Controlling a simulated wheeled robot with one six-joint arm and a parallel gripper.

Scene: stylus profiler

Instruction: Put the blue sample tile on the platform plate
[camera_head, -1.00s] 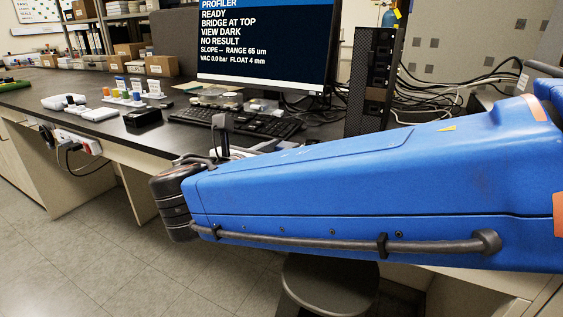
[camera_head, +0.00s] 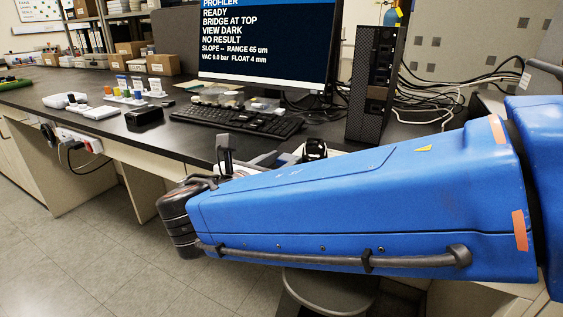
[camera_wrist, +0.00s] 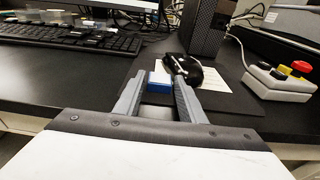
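In the wrist view a small blue block (camera_wrist: 158,84), which looks like the blue sample tile, shows between the two grey fingers of my gripper (camera_wrist: 160,77). A pale area lies just behind its top edge. The fingers are spread, with a narrow dark gap on each side of the block, so my gripper looks open around or just short of it. Whether the block rests on the bench or on something else is unclear. In the head view my blue arm hides the tile and most of the gripper. I cannot make out the platform plate in either view.
A black device (camera_wrist: 188,70) sits on white paper (camera_wrist: 215,84) just beyond the right finger. A control box with red and yellow buttons (camera_wrist: 284,78) stands to the right. The keyboard (camera_head: 235,120), monitor (camera_head: 265,45) and computer tower (camera_head: 377,85) stand behind. Dark bench (camera_wrist: 60,80) is clear at left.

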